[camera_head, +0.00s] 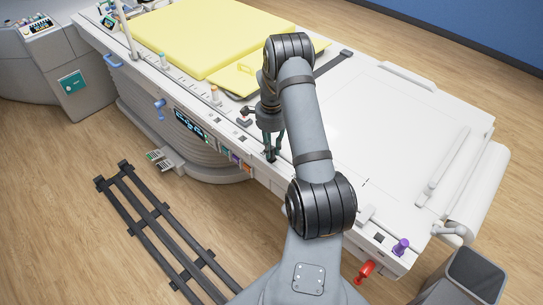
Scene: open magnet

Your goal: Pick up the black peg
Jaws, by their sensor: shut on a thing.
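My gripper (271,152) points down at the near long edge of the white table (350,135). Its fingers are close together around a small dark thing, which appears to be the black peg (271,157). The peg is tiny here and mostly hidden by the fingers. I cannot tell whether it still touches the table rail. My arm covers part of the table right of the gripper.
A yellow pad (205,35) covers the far left of the table. A purple knob (401,246) and a red handle (365,271) are at the near right. The right tabletop is mostly clear.

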